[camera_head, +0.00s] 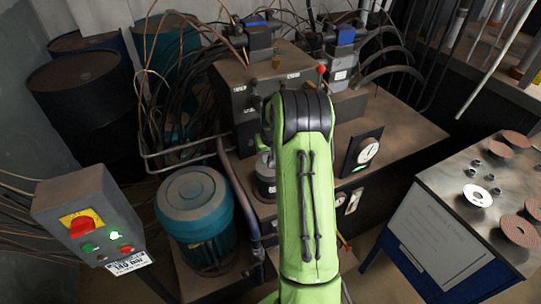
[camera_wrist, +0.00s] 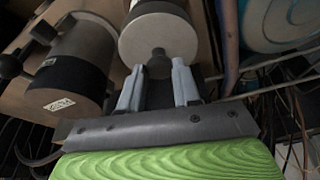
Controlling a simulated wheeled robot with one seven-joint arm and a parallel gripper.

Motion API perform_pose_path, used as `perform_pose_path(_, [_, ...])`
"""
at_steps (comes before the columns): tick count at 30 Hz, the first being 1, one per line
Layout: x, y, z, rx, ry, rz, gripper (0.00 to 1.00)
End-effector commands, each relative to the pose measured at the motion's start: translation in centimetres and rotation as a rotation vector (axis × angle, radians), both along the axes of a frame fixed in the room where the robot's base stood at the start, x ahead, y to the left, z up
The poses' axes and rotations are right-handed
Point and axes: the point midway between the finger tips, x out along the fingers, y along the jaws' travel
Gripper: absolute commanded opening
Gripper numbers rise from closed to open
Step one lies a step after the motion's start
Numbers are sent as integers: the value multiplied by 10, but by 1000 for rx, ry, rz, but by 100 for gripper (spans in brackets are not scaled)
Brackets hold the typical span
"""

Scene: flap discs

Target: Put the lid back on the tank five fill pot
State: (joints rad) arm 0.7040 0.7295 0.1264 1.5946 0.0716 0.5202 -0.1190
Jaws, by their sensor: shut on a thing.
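The lid (camera_wrist: 143,42) is a round pale grey disc with a dark knob (camera_wrist: 158,62) in the wrist view. My gripper (camera_wrist: 158,68) is shut on the knob, with one pale finger on each side. My gripper and the lid are hidden behind the arm there, and no tank number is readable.
A dark labelled cylinder (camera_wrist: 75,75) stands close left of the lid. The teal motor (camera_head: 195,215) and a pipe (camera_head: 240,190) are left of my arm. A bench with discs (camera_head: 478,196) is at far right.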

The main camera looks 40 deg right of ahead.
Motion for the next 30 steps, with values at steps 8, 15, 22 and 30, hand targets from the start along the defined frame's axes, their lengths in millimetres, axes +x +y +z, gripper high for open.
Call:
perform_pose_path(8, [0, 0, -6, 0, 0, 0, 0])
perform_pose_path(15, [0, 0, -10, 0, 0, 0, 38])
perform_pose_path(22, [0, 0, -9, 0, 0, 0, 62])
perform_pose_path(30, [0, 0, -9, 1, 1, 0, 83])
